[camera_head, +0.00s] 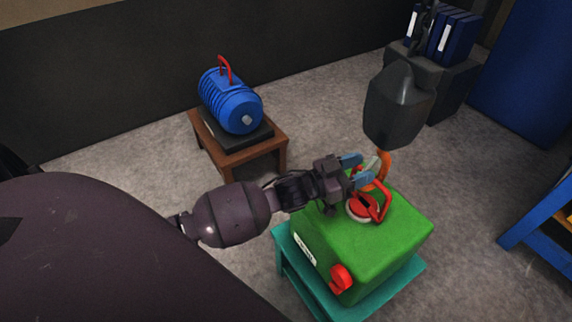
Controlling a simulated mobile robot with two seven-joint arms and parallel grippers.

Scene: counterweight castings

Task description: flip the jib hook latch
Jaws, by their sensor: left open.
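The jib hook (384,160) is orange and hangs under a dark grey hook block (398,105), right of centre in the head view. A pale strip at its mouth, which looks like the latch (373,164), is small and partly hidden by my fingers. My left gripper (358,170) comes in from the left with its blue fingertips apart. The tips are close beside the hook's mouth; I cannot tell whether they touch the latch. My right gripper is out of view.
Just below the hook, a green casting (400,230) with a red lifting handle (382,202) rests on a teal stand (372,306). A blue motor (232,103) sits on a brown table (198,136). Blue binders (455,38) stand at back right. Grey floor lies open between them.

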